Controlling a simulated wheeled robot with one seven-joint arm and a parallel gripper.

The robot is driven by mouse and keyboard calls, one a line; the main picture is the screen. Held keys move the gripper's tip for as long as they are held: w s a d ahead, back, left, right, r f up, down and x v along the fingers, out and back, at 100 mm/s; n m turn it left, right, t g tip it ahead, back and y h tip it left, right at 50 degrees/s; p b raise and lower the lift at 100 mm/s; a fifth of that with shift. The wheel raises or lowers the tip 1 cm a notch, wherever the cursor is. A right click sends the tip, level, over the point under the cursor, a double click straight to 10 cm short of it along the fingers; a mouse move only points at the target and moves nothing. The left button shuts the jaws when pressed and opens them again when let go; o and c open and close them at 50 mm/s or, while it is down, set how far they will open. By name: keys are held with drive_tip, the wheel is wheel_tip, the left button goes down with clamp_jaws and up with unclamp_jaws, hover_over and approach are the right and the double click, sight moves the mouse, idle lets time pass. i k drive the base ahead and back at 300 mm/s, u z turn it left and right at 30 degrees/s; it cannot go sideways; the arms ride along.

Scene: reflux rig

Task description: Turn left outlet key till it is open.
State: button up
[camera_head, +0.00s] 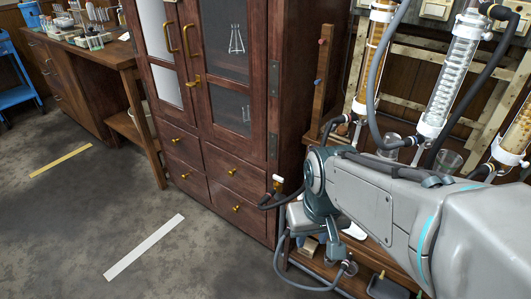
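The reflux rig stands at the right, with a coil condenser (449,75) and another glass column (374,55) upright on a wooden lattice. A small fitting with a white top and brass-coloured body (278,183) sits on a dark hose left of my wrist; I cannot tell whether it is the left outlet key, or how it is turned. My arm (390,205) reaches in from the lower right. My gripper (300,218) is at the arm's far end, mostly hidden by the wrist and hoses. Its fingertips cannot be made out, nor whether it touches anything.
A dark wooden cabinet (233,172) with brass handles stands just left of the rig. A lower shelf (318,262) with hoses and small items lies under my arm. A workbench (85,55) with glassware is at the far left.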

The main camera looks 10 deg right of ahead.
sight(278, 179)
drive_tip(key=z, duration=0.45)
drive_tip(key=k, duration=1.05)
drive_tip(key=u, duration=0.55)
drive_tip(key=i, duration=1.35)
drive_tip(key=z, duration=0.65)
drive_tip(key=i, duration=0.3)
drive_tip(key=z, duration=0.3)
